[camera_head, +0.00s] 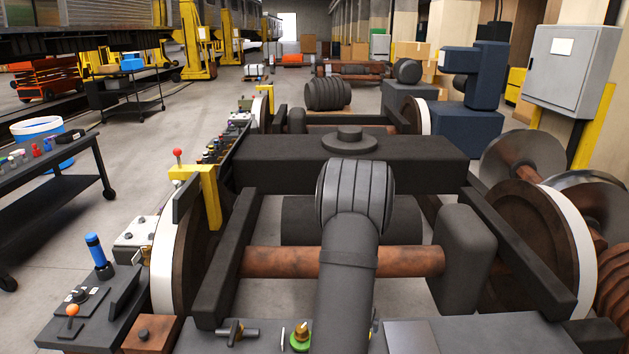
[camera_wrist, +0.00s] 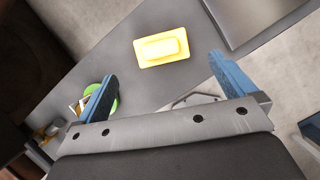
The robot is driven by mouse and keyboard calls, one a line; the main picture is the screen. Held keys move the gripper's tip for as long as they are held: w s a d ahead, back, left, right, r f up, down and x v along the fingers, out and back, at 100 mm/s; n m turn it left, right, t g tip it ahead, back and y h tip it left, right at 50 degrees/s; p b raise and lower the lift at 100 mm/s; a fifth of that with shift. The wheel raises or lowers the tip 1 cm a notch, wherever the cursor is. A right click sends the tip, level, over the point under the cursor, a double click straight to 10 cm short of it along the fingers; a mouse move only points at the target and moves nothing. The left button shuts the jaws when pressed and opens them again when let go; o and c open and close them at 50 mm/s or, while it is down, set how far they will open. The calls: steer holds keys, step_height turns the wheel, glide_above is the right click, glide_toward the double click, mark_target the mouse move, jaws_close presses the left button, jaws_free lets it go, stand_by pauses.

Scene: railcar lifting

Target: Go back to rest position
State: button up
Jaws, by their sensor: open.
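My gripper (camera_wrist: 163,66) shows in the wrist view with its two blue fingers spread wide apart. Nothing is between the fingers. A yellow block (camera_wrist: 162,47) lies on a dark grey surface (camera_wrist: 100,60) beyond the fingertips, apart from them. A green round piece (camera_wrist: 114,104) is partly hidden behind the left finger. In the head view, my dark arm rises from the bottom middle and the gripper itself cannot be seen. The green piece with a brass top (camera_head: 300,338) sits on the front deck (camera_head: 480,335) beside my arm.
A railcar bogie with a crossbeam (camera_head: 270,155), wheels (camera_head: 180,255) and a rusty axle (camera_head: 275,262) surrounds my arm. A black T-handle (camera_head: 237,333), a flat grey plate (camera_head: 410,337) and an orange-knobbed lever (camera_head: 72,318) are near the front. Open floor (camera_head: 110,215) lies at the left.

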steer(key=x, duration=1)
steer(key=shift+f, duration=0.3)
steer(key=shift+r, duration=1.4)
step_height(320, 180, up, 6)
steer(key=shift+f, duration=0.25)
steer(key=w+d+r+m+g+h, duration=0.1)
steer(key=d+m, duration=0.4)
steer(key=d, duration=2)
steer(key=shift+d+r+h, duration=0.25)
steer(key=shift+r+h, duration=0.05)
steer(key=shift+r, duration=0.15)
